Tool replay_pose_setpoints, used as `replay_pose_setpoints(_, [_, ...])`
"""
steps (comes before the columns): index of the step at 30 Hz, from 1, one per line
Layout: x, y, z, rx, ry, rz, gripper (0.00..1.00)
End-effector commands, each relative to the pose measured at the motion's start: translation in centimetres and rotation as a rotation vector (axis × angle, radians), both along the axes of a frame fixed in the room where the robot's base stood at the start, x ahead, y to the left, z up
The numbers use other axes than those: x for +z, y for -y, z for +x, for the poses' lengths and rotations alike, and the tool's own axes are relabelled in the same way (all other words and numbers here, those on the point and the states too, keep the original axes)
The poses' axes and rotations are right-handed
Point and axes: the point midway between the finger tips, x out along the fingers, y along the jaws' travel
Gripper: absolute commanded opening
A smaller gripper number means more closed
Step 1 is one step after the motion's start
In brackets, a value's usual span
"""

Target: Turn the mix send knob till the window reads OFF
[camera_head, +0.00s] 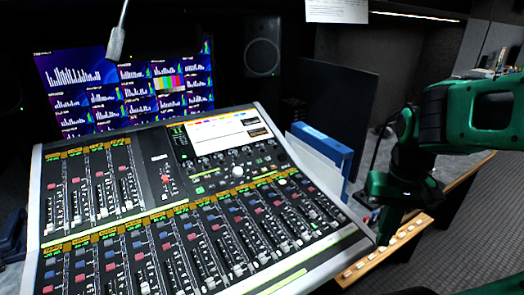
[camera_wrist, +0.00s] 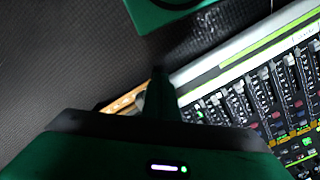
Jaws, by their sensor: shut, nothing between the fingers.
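The mixing console (camera_head: 335,248) fills the middle of the head view, with rows of faders and a screen near its top. Small round knobs (camera_head: 220,160) sit below the screen, one of them larger and white (camera_head: 237,171). I cannot tell which knob is the mix send, and no window reading is legible. My gripper (camera_head: 382,243) is shut and empty, pointing down by the console's right edge, apart from the knobs. In the wrist view the shut fingers (camera_wrist: 158,92) show beside the console's edge, with faders to their right.
A wooden strip with pale pieces (camera_head: 400,238) lies along the console's right side, close to my gripper. Blue and white binders (camera_head: 325,145) stand behind the console's right corner. A microphone (camera_head: 115,42) hangs before the monitors (camera_head: 125,85). Dark floor is at right.

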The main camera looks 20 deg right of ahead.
Motion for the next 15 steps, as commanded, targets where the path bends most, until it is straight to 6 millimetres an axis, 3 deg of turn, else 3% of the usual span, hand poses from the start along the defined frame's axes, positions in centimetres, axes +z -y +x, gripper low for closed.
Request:
replay_pose_setpoints(5, [0.0,0.0,0.0,0.0,0.0,0.0,0.0])
replay_pose_setpoints(9, [0.9,0.2,-0.4,0.013,0.02,-0.008,0.33])
replay_pose_setpoints(11, [1.4,0.6,0.9,0.035,0.027,-0.021,0.34])
replay_pose_setpoints(15, [3.4,1.6,6.9,0.137,0.061,-0.071,0.34])
